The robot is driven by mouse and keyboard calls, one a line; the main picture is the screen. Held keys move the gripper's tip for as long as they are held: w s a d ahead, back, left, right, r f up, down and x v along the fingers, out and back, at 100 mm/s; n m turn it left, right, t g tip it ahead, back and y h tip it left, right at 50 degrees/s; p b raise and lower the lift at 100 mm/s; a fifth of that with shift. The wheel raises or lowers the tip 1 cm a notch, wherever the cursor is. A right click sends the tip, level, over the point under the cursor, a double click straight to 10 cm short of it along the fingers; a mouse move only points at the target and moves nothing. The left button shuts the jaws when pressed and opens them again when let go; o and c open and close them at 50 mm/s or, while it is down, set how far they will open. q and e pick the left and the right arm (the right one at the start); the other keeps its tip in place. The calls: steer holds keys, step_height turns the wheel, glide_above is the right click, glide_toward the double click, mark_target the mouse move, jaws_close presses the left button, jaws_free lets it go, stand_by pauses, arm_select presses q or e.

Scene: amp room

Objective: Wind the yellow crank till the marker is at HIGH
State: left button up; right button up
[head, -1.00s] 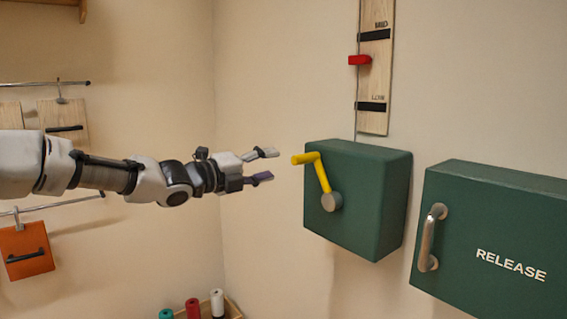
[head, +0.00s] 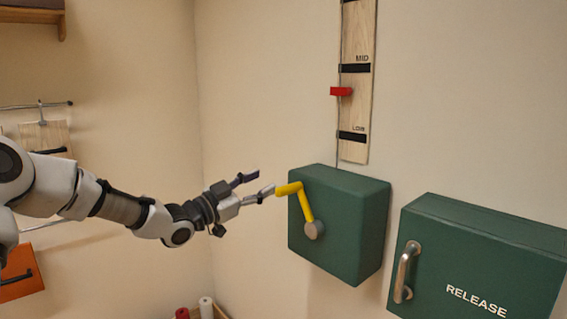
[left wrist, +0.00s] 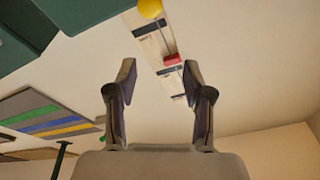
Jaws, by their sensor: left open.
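The yellow crank (head: 305,206) is on the front of a green box (head: 350,215) on the wall. Its arm slants up and left from a grey hub, and its handle points left. The red marker (head: 341,91) is on the wooden scale board (head: 359,110), between LOW and MID; HIGH is out of view. My left gripper (head: 260,184) is open, with its fingertips just left of the handle; I cannot tell whether one touches it. In the left wrist view the handle's round yellow end (left wrist: 150,8) is at the top, beyond the open fingers. My right gripper is not in view.
A second green box (head: 480,260) labelled RELEASE, with a metal handle (head: 406,272), is to the right of the crank box. An orange panel (head: 20,273) hangs at the left. Spools (head: 206,307) stand at the bottom. The wall between is clear.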

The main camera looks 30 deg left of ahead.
mark_target(277, 194)
arm_select(q)
steer(key=f+p, duration=0.1)
steer(key=p, duration=0.1)
steer(key=w+f+n+g+y+p, duration=0.1)
steer(key=p, duration=0.2)
steer(key=f+n+p, duration=0.1)
steer(key=p, duration=0.1)
steer(key=shift+w+a+f+g, duration=0.15)
steer(key=shift+a+f+g, duration=0.05)
steer(key=shift+f+g, duration=0.2)
steer(key=shift+w+d+f, duration=0.1)
steer(key=shift+w+f, duration=0.1)
steer(key=p+x, duration=0.2)
steer(key=x, duration=0.5)
steer(key=shift+w+d+f, duration=0.1)
steer(key=shift+w, duration=0.15)
steer(key=shift+s, duration=0.1)
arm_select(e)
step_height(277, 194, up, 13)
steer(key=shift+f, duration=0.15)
arm_select(q)
jaws_close()
